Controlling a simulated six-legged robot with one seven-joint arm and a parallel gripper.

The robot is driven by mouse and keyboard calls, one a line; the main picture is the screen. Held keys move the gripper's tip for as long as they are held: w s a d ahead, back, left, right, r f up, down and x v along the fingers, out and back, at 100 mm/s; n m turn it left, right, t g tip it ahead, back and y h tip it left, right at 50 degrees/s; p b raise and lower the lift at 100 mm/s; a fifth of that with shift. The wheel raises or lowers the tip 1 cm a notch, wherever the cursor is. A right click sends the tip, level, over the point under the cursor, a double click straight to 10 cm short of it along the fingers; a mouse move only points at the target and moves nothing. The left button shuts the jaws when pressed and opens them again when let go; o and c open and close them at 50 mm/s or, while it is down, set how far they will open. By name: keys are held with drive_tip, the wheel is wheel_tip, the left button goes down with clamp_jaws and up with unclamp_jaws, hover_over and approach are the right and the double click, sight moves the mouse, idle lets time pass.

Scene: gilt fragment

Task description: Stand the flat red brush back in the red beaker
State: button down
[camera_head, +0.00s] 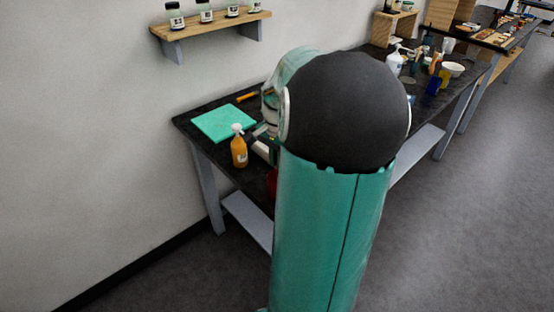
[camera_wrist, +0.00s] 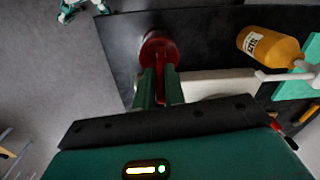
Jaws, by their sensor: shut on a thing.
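The red beaker (camera_wrist: 158,42) stands on the dark bench in the wrist view, just beyond my fingertips; its round rim and dark inside show. My gripper (camera_wrist: 158,82) is shut on the flat red brush (camera_wrist: 161,86), a red strip between the two green fingers. The brush's far end overlaps the beaker in the picture, and I cannot tell whether it is inside or above it. In the head view my arm hides the gripper and brush; only a sliver of red (camera_head: 271,182), likely the beaker, shows beside the arm.
An orange spray bottle (camera_wrist: 270,46) stands right of the beaker; it also shows in the head view (camera_head: 239,150). A green mat (camera_head: 224,122) lies behind it. A pale bar (camera_wrist: 215,84) lies beside the gripper. Bottles and cups crowd the bench's far end (camera_head: 430,70).

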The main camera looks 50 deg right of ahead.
drive_tip(key=c, duration=1.5)
unclamp_jaws()
drive_tip(key=shift+f, duration=0.1)
drive_tip(key=shift+f, duration=0.1)
drive_tip(key=r, duration=1.3)
drive_tip(key=shift+s+r, duration=0.3)
drive_tip(key=shift+r, duration=0.1)
